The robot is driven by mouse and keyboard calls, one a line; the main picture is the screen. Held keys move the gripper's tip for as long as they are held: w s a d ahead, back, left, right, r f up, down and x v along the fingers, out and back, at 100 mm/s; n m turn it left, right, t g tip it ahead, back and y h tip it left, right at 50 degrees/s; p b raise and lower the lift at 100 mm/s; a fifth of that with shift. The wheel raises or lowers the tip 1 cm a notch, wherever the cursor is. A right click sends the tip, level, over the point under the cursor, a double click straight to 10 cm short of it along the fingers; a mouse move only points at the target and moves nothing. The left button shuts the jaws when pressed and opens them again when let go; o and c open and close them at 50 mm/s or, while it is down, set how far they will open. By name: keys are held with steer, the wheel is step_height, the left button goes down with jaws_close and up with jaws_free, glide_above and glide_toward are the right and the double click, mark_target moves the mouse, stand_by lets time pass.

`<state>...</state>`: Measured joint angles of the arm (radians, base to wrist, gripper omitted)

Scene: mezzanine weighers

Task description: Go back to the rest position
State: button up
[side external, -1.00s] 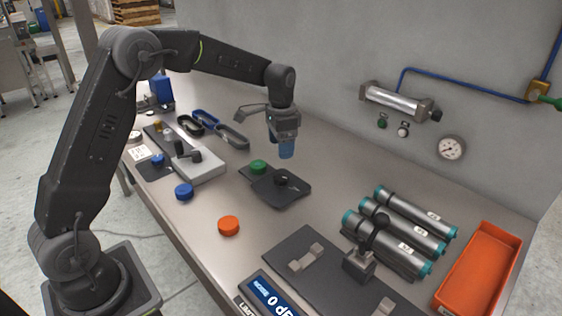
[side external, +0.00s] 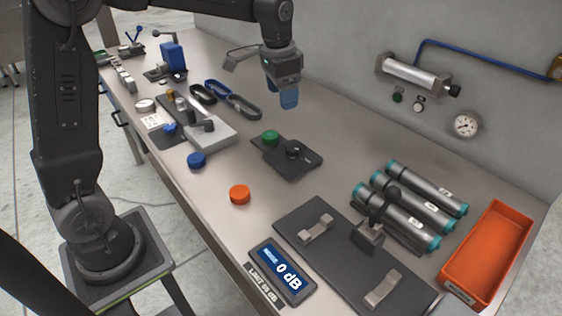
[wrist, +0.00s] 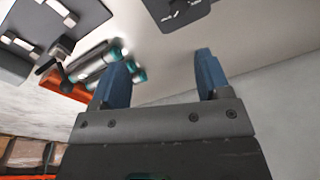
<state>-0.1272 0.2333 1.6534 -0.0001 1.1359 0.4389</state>
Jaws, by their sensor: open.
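My gripper (side external: 289,98) hangs above the bench, pointing down, with its blue fingers over the area behind the black plate (side external: 308,171). In the wrist view its two blue fingers (wrist: 162,82) stand well apart with nothing between them. A green cap (side external: 270,137) sits at the left corner of the black plate, below the gripper and clear of it. The gripper touches nothing that I can see.
Blue (side external: 196,160) and orange (side external: 239,194) caps lie on the bench. Teal-ended cylinders (side external: 415,205), an orange tray (side external: 490,255) and a dark fixture plate (side external: 325,262) fill the right. A cylinder and gauge (side external: 466,125) hang on the wall.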

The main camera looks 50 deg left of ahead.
steer(key=s+d+n+t, duration=0.1)
steer(key=s+d+t, duration=0.1)
steer(key=s, duration=0.9)
steer(key=s+d+r+n+t, duration=0.1)
steer(key=s+d+n+t, duration=0.1)
steer(key=s, duration=1)
steer(key=shift+s+d+n, duration=0.15)
steer(key=shift+d+n, duration=0.15)
steer(key=shift+d, duration=0.5)
steer(key=shift+r, duration=0.1)
